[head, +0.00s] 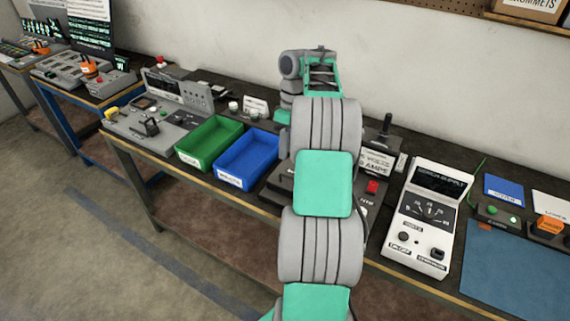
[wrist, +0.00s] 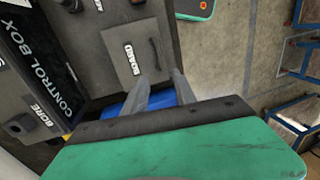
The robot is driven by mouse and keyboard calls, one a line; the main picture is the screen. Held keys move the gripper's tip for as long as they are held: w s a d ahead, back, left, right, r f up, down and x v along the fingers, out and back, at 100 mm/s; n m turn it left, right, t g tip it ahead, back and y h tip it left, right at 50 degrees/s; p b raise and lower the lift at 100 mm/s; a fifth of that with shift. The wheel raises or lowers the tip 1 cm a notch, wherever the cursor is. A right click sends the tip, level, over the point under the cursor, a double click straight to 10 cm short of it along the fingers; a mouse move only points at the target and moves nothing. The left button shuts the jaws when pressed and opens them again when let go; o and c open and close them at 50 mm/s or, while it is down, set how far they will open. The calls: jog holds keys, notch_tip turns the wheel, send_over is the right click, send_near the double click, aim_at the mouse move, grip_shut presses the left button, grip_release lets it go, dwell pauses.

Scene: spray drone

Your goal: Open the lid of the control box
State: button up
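In the wrist view, the control box (wrist: 42,68) is at the left, a dark grey unit with white "CONTROL BOX" lettering on a black strip. I cannot tell for certain which part is its lid or how the lid stands. A dark grey part labelled "BOARD" (wrist: 150,38) lies beside it. My gripper (wrist: 160,78) reaches up from the bottom of this view over the near edge of the "BOARD" part. Its two grey fingers are apart, with nothing visible between them. I cannot tell whether they touch the part. In the head view, my arm hides the gripper and most of this area.
In the head view, a green bin (head: 209,142) and a blue bin (head: 247,160) stand left of my arm. A white meter unit (head: 428,220) and a blue mat (head: 520,270) are to the right. A wall runs behind the bench; open floor lies at lower left.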

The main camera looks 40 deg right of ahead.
jog(key=b, duration=0.7)
send_over(284, 181)
notch_tip(284, 181, down, 7)
jog(key=shift+d+f, duration=0.1)
jog(key=shift+f, duration=0.05)
jog(key=shift+p, duration=0.35)
grip_shut()
dwell(0.4)
